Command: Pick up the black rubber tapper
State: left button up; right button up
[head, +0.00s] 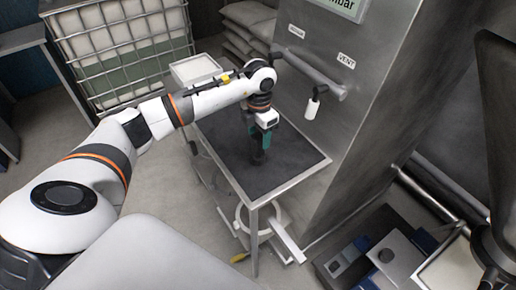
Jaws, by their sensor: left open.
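My left gripper (264,129) is over the dark-topped table, pointing down, with its jaws open. Directly beneath it is a narrow upright shape, teal above and black below. Its black lower part, which looks like the black rubber tapper (257,157), is at the dark mat. The gripper and wrist hide its top, and I cannot tell whether the fingers are around it or touching it. My right gripper is not in view.
The dark mat (288,168) covers a metal-edged table and is otherwise clear. A steel cabinet (375,75) with a horizontal pipe and a white hanging cylinder (312,106) stands close behind. A white tray (195,68) and a caged tank (120,45) stand farther back.

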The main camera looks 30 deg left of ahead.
aim_at(259, 144)
pick_arm(q)
notch_tip(259, 144, down, 4)
jog(key=shift+f+p, duration=0.1)
jog(key=shift+p, duration=1.05)
jog(key=shift+f, duration=0.6)
grip_shut()
jog(key=shift+r, duration=0.1)
